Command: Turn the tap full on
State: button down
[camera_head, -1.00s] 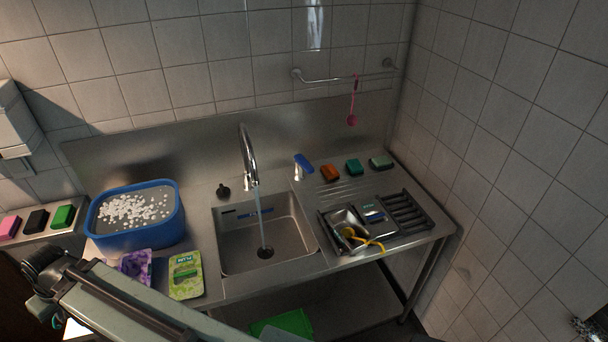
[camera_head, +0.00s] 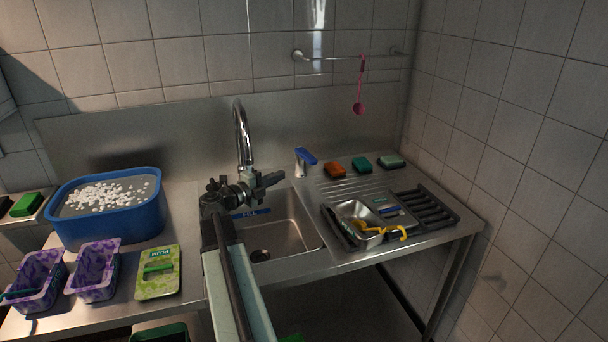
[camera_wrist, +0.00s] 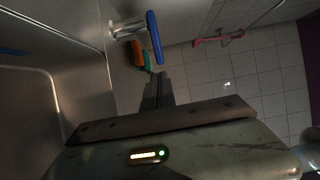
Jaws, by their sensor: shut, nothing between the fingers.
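The curved chrome tap spout (camera_head: 241,130) rises behind the sink (camera_head: 290,230). A chrome post with a blue lever (camera_head: 306,156) stands to its right; the lever also shows in the wrist view (camera_wrist: 154,38), beyond and above my fingertips. My gripper (camera_head: 280,178) is over the back of the sink, in front of the spout's base and just left of the blue lever. Its fingers (camera_wrist: 157,80) are shut and empty, with a gap to the lever. My gripper hides the spout's lower part. I cannot make out a water stream now.
Orange (camera_head: 335,169), teal (camera_head: 362,163) and pale green (camera_head: 391,160) sponges lie right of the lever. A steel tray (camera_head: 358,240) with utensils and a black rack (camera_head: 425,208) are on the drainboard. A blue tub (camera_head: 115,222) with white bits stands left. A pink spoon (camera_head: 359,95) hangs behind.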

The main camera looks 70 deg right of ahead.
aim_at(309, 162)
jog(key=x, duration=1.4)
jog(key=shift+r, duration=0.15)
jog(key=shift+w+a, duration=0.1)
jog(key=shift+w, duration=0.05)
jog(key=shift+t, duration=0.3)
